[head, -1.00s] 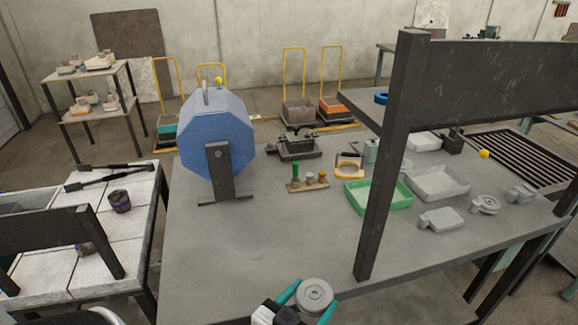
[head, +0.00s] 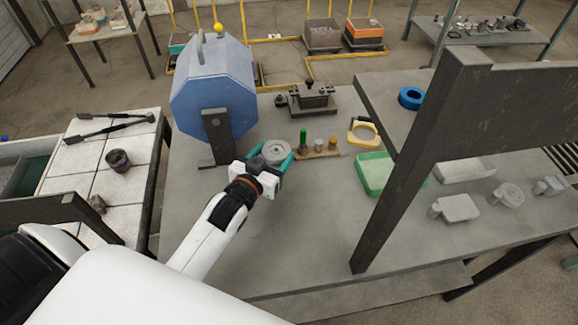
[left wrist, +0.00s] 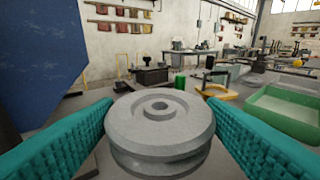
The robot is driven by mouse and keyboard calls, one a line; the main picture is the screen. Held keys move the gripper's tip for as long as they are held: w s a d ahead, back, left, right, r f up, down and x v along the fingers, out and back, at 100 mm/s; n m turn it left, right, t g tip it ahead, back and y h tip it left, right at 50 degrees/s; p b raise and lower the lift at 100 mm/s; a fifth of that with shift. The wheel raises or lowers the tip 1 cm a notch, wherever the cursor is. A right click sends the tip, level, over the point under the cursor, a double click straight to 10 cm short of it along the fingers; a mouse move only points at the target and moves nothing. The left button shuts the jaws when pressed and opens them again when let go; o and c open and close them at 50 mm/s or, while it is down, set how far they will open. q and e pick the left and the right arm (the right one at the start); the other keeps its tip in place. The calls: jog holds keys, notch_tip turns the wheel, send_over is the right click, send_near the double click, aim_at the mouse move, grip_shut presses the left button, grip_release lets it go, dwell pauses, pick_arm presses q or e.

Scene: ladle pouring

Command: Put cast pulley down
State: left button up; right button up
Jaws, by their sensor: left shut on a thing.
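The cast pulley (head: 273,152), a grey grooved disc with a raised hub, is between the teal fingers of my left gripper (head: 270,160). It lies flat, hub side up. In the left wrist view the pulley (left wrist: 160,128) fills the lower middle, with a finger along each side. My left gripper is shut on it, near the blue tumbling drum's stand and the small wooden holder. Whether the pulley's underside touches the grey table (head: 300,220) cannot be told. My right gripper is not in view.
The blue octagonal drum (head: 213,85) stands just left. The table's front middle is clear.

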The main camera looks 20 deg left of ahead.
aim_at(273, 166)
pick_arm(q)
notch_tip(273, 166, down, 3)
jog(key=shift+w+f, duration=0.1)
jog(key=shift+w, duration=0.05)
jog(key=shift+f, duration=0.35)
notch_tip(273, 166, down, 3)
jog(key=shift+f, duration=0.3)
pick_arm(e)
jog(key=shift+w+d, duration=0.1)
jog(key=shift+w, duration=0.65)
pick_arm(q)
jog(key=shift+f, duration=0.15)
jog(key=o, duration=1.1)
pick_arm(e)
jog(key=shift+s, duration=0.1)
